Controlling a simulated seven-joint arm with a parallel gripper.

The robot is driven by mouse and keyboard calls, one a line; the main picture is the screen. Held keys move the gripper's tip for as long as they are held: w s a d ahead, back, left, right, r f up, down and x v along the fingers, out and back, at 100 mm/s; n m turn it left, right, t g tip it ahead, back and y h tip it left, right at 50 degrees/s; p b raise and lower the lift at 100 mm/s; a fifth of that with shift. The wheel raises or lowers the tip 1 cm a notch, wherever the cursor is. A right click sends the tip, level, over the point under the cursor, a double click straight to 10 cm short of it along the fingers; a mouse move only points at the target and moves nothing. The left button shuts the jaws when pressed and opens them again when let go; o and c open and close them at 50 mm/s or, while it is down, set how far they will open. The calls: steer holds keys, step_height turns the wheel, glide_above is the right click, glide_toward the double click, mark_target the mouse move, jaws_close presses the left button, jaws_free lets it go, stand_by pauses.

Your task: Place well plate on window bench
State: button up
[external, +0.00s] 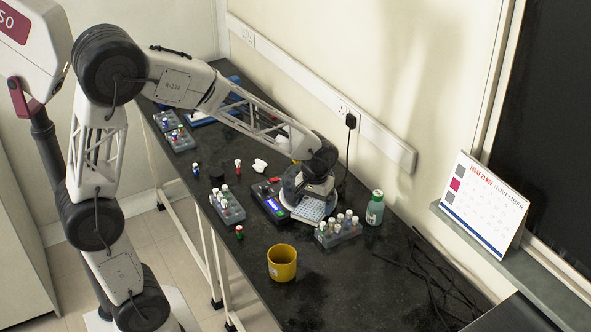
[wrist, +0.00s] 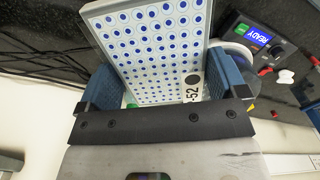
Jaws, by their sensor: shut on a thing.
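The well plate (wrist: 150,45) is a pale rectangular plate with rows of blue wells and a label reading "-52". My gripper (wrist: 160,75) has its blue fingers on either side of it and is shut on it. In the external view, my gripper (external: 313,190) holds the plate (external: 312,209) at the round white platform of a device with a lit display (external: 271,207). I cannot tell whether the plate touches the platform. A grey ledge (external: 470,235) under the dark pane at the right may be the window bench; a calendar (external: 484,203) stands on it.
A vial rack (external: 338,230) and a green bottle (external: 375,208) stand close right of my gripper. Another vial rack (external: 228,206) and a yellow cup (external: 282,263) stand left and in front. Black cables (external: 430,270) lie at the right; the black bench's front right is mostly clear.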

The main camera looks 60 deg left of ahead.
steer(key=s+d+f+m, duration=0.2)
steer(key=s+d+m, duration=0.1)
steer(key=s+d, duration=0.65)
steer(key=s+d+f+m, duration=0.1)
steer(key=s+d+m, duration=0.2)
steer(key=s+d, duration=0.65)
steer(key=s+a+f, duration=0.1)
steer(key=f, duration=0.2)
steer(key=a+f, duration=0.1)
steer(key=f, duration=0.2)
steer(key=s+a+f, duration=0.1)
steer(key=f, duration=0.2)
steer(key=shift+s+f, duration=0.3)
steer(key=shift+f, duration=0.1)
steer(key=shift+w, duration=0.15)
glide_above(334, 311)
steer(key=shift+f, duration=0.75)
steer(key=shift+f, duration=1.75)
steer(key=shift+f, duration=0.1)
